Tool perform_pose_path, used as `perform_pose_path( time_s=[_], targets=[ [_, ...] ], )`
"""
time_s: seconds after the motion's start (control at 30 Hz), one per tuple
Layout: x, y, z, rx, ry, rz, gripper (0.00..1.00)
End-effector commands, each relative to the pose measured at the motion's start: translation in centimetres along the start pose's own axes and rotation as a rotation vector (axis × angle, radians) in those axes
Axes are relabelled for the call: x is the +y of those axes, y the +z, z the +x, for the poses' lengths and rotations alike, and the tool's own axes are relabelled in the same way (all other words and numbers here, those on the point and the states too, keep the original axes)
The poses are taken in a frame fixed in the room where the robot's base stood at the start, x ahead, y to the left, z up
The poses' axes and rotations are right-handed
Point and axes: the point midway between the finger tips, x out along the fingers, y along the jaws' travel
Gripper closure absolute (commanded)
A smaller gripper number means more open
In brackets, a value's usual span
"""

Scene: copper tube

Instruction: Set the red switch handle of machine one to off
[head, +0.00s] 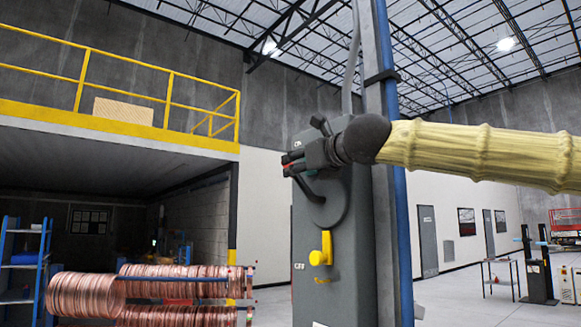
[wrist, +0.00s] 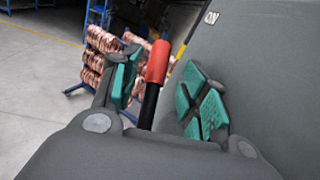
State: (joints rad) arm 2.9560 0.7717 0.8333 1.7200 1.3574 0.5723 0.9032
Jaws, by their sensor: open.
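The switch is on a tall grey cabinet (head: 352,262) in the middle of the head view. Its red handle (head: 286,159) shows as a small red tip at my gripper (head: 296,163), largely hidden by the fingers. The black lever (head: 308,190) runs from the round disc up and left toward the gripper. In the wrist view the red grip (wrist: 157,62) and its black shaft stand between the two green-padded fingers of my gripper (wrist: 162,88). The fingers are open, with visible gaps on both sides of the grip. An ON label (wrist: 211,17) is on the cabinet face.
A yellow handle (head: 321,250) sticks out from the cabinet below the disc. Copper coils (head: 170,290) lie on a rack at lower left. A blue post (head: 398,180) stands right behind the cabinet. Bare floor (wrist: 40,75) shows left of the gripper.

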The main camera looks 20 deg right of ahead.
Motion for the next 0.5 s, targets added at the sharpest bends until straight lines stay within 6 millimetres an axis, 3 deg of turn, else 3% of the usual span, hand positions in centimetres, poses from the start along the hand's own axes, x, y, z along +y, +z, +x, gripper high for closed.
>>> perform_pose_path(
  time_s=[0.2,0.5],
  targets=[
    [0.2,0.0,3.0,0.002,0.002,-0.001,0.56],
    [0.3,0.0,4.5,0.000,0.004,0.000,0.56]
  ],
)
